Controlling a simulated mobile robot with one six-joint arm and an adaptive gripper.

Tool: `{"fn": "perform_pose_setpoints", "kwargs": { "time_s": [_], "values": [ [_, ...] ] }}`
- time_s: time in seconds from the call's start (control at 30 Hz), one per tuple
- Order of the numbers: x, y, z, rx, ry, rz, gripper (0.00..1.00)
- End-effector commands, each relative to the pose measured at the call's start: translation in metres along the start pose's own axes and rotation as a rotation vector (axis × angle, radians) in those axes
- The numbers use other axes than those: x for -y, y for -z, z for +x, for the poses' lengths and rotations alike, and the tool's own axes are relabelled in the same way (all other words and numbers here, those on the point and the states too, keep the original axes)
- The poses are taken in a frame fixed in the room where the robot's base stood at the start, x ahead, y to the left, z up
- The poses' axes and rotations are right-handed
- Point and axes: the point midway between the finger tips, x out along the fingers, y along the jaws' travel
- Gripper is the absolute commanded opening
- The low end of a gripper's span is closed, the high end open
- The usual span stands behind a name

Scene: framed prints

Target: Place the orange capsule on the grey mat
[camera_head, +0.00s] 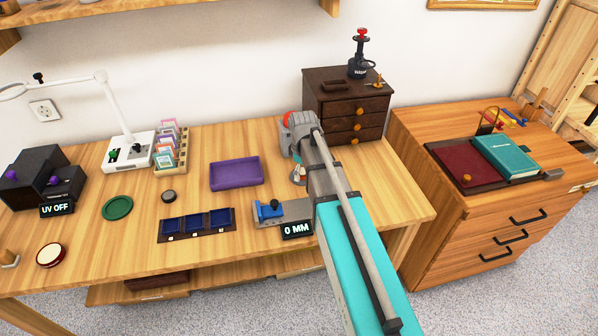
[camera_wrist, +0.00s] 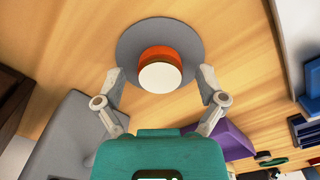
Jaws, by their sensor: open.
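In the wrist view, the orange capsule (camera_wrist: 160,54) has a pale cream end facing the camera. It appears to stand on the round grey mat (camera_wrist: 128,50), within its rim. My gripper (camera_wrist: 160,76) is open, with one finger on each side of the capsule and a visible gap to both. How the capsule's far end meets the mat is hidden. In the head view, my arm covers the capsule and mat, and only a small part of my gripper shows beside the arm.
A purple tray (camera_head: 236,174) lies left of my arm. A dark drawer cabinet (camera_head: 335,100) stands close behind. A blue gauge device (camera_head: 270,211) with a "0 MM" display is near the table front. A blue-bin rack (camera_head: 196,224) sits farther left. The table's right end has bare wood.

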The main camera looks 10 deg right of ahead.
Motion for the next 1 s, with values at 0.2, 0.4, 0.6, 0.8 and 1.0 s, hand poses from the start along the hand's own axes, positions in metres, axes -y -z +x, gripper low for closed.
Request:
{"fn": "perform_pose_setpoints", "kwargs": {
  "time_s": [0.2, 0.4, 0.6, 0.8, 1.0],
  "values": [
    [0.000, 0.000, -0.003, 0.000, 0.000, 0.000, 0.90],
    [0.000, 0.000, -0.012, 0.000, 0.000, 0.000, 0.90],
    [0.000, 0.000, -0.028, 0.000, 0.000, 0.000, 0.90],
    [0.000, 0.000, -0.044, 0.000, 0.000, 0.000, 0.90],
    [0.000, 0.000, -0.061, 0.000, 0.000, 0.000, 0.90]
  ]
}}
